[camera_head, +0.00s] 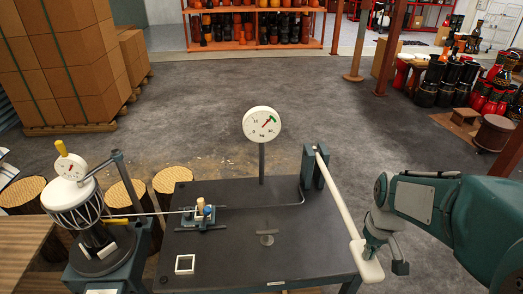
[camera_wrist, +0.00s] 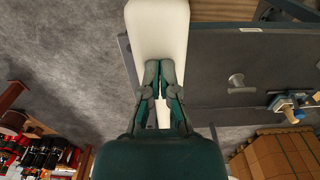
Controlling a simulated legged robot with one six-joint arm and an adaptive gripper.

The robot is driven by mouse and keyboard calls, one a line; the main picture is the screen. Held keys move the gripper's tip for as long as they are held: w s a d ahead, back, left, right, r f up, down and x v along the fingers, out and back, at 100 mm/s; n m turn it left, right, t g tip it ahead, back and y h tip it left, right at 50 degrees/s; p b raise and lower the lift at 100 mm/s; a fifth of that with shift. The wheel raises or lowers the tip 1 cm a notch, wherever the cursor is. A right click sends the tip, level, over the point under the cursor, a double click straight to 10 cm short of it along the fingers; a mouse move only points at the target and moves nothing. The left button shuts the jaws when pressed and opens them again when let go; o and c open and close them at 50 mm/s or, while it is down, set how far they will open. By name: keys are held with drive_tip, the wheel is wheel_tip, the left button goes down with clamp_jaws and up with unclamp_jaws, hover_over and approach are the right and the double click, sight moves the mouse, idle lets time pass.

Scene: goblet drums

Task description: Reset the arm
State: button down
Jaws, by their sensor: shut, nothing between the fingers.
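My arm comes in from the right in the head view. My gripper (camera_head: 383,243) is at the near end of a long white lever (camera_head: 338,200). The wrist view shows the gripper's two fingers (camera_wrist: 160,72) together and empty, with the lever's broad white end (camera_wrist: 157,28) behind them. I cannot tell whether the fingers touch the lever. The lever slopes from a dark green post (camera_head: 309,168) down towards me, past the right edge of the dark table (camera_head: 240,245). In the head view the fingertips are partly hidden near the lever.
A round dial (camera_head: 262,124) stands behind the table. A goblet drum (camera_head: 80,205) sits in a stand at left, joined by a rod to a small clamp (camera_head: 202,214). Stacked boxes (camera_head: 65,60) stand far left, drums (camera_head: 445,80) at right. The floor beyond the table is clear.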

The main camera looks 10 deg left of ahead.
drive_tip(key=r, duration=0.7)
drive_tip(key=shift+s+r, duration=0.1)
drive_tip(key=shift+s, duration=0.15)
idle(0.3)
wheel_tip(320, 180, up, 5)
drive_tip(key=s+m+t, duration=0.3)
drive_tip(key=s+t, duration=0.2)
drive_tip(key=s, duration=0.8)
drive_tip(key=shift+s+r+m+t, duration=0.15)
drive_tip(key=shift+s+m+t, duration=0.15)
idle(1.2)
